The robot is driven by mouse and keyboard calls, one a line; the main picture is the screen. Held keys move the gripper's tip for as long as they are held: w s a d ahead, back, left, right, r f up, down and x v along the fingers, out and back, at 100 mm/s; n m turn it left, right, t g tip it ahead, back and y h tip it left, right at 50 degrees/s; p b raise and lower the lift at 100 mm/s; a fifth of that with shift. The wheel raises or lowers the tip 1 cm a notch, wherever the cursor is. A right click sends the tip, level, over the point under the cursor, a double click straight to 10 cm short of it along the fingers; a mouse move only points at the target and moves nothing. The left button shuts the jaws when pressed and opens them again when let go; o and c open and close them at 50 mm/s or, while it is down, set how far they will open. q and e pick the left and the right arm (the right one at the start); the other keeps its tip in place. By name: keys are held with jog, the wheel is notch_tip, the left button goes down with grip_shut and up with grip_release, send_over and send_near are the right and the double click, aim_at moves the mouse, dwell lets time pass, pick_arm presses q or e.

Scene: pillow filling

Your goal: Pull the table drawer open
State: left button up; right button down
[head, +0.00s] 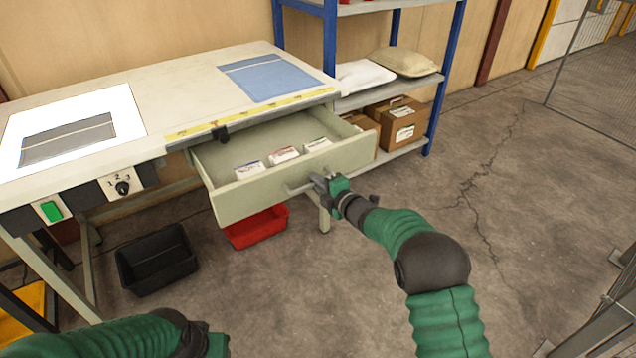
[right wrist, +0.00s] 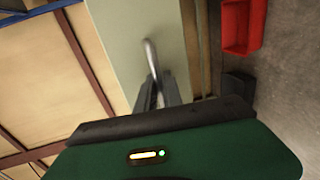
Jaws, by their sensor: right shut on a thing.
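The table drawer (head: 285,170) is pulled out from under the table (head: 150,90), and its inside shows. Several small labelled packs lie in it. My right gripper (head: 318,184) is at the drawer's front, shut on the bar handle (head: 297,190). In the right wrist view the fingers (right wrist: 158,92) close around the metal handle (right wrist: 150,58) in front of the pale drawer front (right wrist: 125,45). My left arm shows at the bottom left of the head view, but I do not see its gripper's fingers.
A black bin (head: 156,260) and a red bin (head: 256,227) stand on the floor below. A blue-framed shelf (head: 420,145) with boxes and pillows stands behind the drawer to the right.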

jog(key=shift+a+f, duration=0.1)
jog(key=shift+f, duration=0.2)
jog(key=c, duration=1.5)
grip_release()
jog(key=shift+c, duration=0.2)
jog(key=shift+o, duration=0.2)
jog(key=shift+r, duration=0.1)
jog(key=shift+r, duration=0.1)
jog(key=shift+s+d+r, duration=0.1)
jog(key=shift+s+d, duration=0.15)
jog(key=shift+s, duration=0.05)
jog(key=p+v, duration=0.3)
jog(key=v, duration=1.3)
